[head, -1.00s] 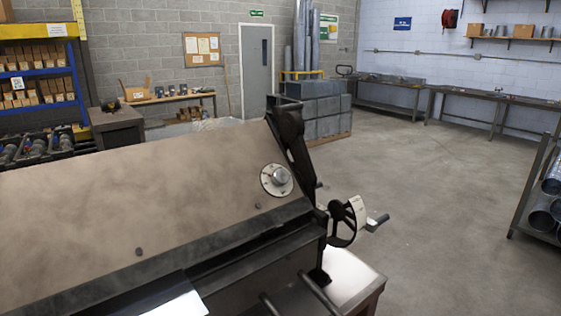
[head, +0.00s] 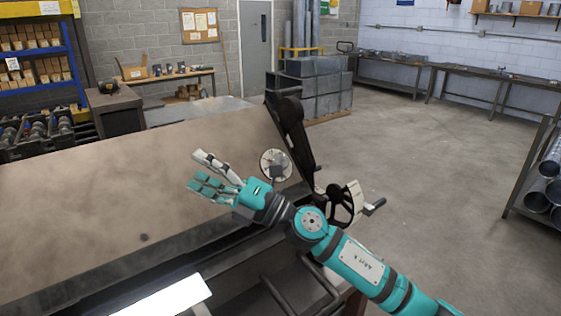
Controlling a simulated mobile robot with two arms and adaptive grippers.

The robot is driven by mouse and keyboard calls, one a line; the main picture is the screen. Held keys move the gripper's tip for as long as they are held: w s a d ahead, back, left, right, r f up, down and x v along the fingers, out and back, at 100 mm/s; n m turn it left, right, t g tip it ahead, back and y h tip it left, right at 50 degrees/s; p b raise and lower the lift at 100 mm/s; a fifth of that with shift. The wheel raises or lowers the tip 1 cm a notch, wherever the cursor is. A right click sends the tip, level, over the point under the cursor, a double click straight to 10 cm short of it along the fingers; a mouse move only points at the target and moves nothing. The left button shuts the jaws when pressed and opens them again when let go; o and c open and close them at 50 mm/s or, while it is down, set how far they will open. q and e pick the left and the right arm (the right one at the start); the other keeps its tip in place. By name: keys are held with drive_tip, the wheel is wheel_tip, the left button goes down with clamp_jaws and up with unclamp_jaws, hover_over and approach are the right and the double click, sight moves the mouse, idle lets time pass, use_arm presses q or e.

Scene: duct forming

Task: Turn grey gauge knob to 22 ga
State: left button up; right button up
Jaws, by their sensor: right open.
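The round gauge dial (head: 268,158), with a pale face and a grey knob (head: 279,172), sits near the right end of the machine's large tan sloping panel. Its marks are too small to read. My right gripper (head: 194,172) is open and empty, its white and teal fingers pointing left over the panel. The gripper is left of the dial, with its wrist just below the dial, hiding part of its lower side. I cannot tell whether the wrist touches anything. My left gripper is not in view.
A handwheel with a crank handle (head: 375,206) stands out from the machine's right end, close to my right arm. A bright sheet piece (head: 165,296) lies at the front. Open floor (head: 440,170) lies to the right, with a pipe rack (head: 535,165) at the edge.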

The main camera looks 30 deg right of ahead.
drive_tip(key=w+n+g, duration=0.1)
drive_tip(key=n+g, duration=0.4)
drive_tip(key=n, duration=0.2)
drive_tip(key=g+h, duration=0.3)
drive_tip(key=h, duration=1.1)
approach(282, 160)
drive_tip(key=shift+y, duration=0.3)
drive_tip(key=p+x, duration=0.6)
drive_tip(key=x, duration=0.3)
drive_tip(key=shift+d+r, duration=0.1)
drive_tip(key=shift+x, duration=0.8)
drive_tip(key=shift+d, duration=0.1)
drive_tip(key=shift+s, duration=0.1)
drive_tip(key=c, duration=1.2)
